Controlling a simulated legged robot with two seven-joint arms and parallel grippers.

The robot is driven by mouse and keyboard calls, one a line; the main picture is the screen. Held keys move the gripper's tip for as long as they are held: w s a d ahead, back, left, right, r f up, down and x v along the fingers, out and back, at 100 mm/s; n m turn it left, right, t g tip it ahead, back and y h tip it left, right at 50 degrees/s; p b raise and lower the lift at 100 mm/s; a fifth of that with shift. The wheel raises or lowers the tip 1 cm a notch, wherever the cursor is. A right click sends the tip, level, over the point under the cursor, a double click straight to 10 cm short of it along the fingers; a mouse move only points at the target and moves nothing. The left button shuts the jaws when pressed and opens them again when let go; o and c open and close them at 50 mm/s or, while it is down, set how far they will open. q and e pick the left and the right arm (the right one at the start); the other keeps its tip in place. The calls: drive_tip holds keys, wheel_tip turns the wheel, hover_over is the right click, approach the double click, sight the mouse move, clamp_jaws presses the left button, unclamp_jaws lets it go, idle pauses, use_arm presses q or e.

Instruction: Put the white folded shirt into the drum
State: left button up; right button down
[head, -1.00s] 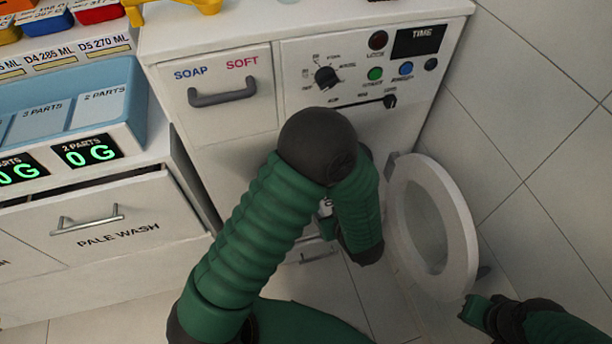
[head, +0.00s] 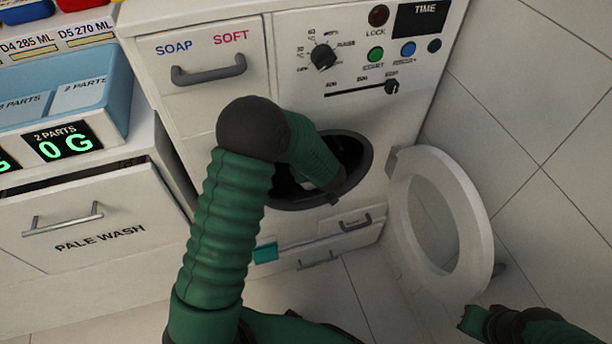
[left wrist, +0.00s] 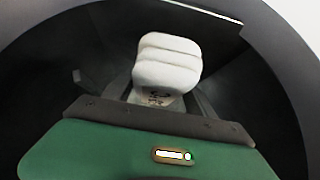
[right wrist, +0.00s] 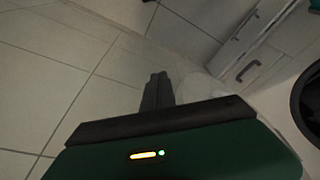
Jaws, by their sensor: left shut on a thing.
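The white folded shirt (left wrist: 168,62) shows in the left wrist view, with dark marks on its lower part. My left gripper (left wrist: 160,92) is shut on it, with the dark wall of the drum (left wrist: 100,65) around both. In the head view my left arm reaches through the round opening of the drum (head: 350,150); the gripper and the shirt are hidden inside. My right gripper (right wrist: 158,90) is empty, its fingers together, over the tiled floor. In the head view it shows at the lower right (head: 472,318), near the open door.
The round washer door (head: 478,225) stands open to the right of the opening, close to the tiled wall. A teal piece (head: 265,253) shows low on the washer front. The PALE WASH drawer unit (head: 110,215) stands to the left.

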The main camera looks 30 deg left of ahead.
use_arm(q)
drive_tip(key=f+b, duration=0.1)
drive_tip(key=f, duration=0.1)
drive_tip(key=f+b, duration=0.1)
drive_tip(key=shift+w+a+f, duration=0.1)
drive_tip(key=shift+a+f, duration=0.1)
drive_tip(key=shift+f, duration=0.15)
drive_tip(key=shift+r, duration=0.3)
drive_tip(key=o, duration=1.4)
drive_tip(key=shift+d+r, duration=0.1)
